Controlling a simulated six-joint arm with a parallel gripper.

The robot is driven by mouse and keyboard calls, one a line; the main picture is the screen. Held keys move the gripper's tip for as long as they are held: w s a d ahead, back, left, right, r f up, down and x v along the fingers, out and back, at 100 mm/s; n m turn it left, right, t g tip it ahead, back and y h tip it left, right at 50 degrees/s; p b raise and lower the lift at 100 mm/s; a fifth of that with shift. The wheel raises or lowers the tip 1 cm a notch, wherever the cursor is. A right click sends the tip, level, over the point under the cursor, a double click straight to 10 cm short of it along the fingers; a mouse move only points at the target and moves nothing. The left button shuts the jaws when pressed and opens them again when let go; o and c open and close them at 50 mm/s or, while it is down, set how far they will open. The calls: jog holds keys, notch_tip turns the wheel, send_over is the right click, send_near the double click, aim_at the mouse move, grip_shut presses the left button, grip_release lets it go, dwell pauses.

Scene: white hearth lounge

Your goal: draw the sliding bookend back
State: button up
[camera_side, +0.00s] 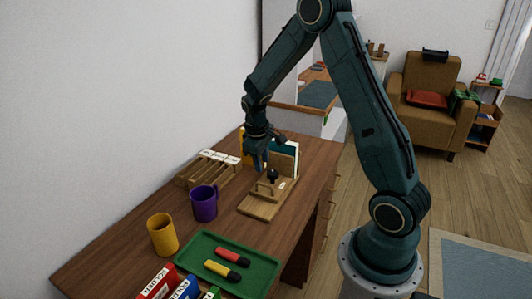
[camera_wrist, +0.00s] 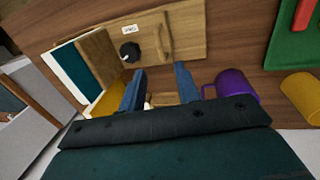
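The wooden sliding bookend (camera_side: 283,163) is an upright panel on a flat board (camera_side: 257,208), against a few upright books (camera_side: 292,146). On the board are a black knob (camera_side: 272,174) and a wooden bar handle (camera_side: 265,189). In the wrist view the panel (camera_wrist: 101,58), the knob (camera_wrist: 130,52), the handle (camera_wrist: 165,40) and a small white label (camera_wrist: 130,29) show. My gripper (camera_wrist: 159,80) is open and empty, its two fingers apart. It is above the rack, close to the knob and handle, and appears not to touch them. In the side view my gripper (camera_side: 259,163) partly hides the books.
A purple mug (camera_side: 204,204), a yellow mug (camera_side: 162,235) and a slotted wooden holder (camera_side: 209,168) stand to the left. A green tray (camera_side: 267,278) with two markers and some coloured boxes (camera_side: 158,281) are at the front. The table's right edge is close to the board.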

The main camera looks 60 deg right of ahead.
aim_at(272, 176)
jog(key=f, duration=0.3)
jog(key=d+f, duration=0.1)
jog(key=f, duration=0.5)
jog(key=shift+d, duration=0.4)
jog(key=shift+c, duration=0.2)
grip_shut()
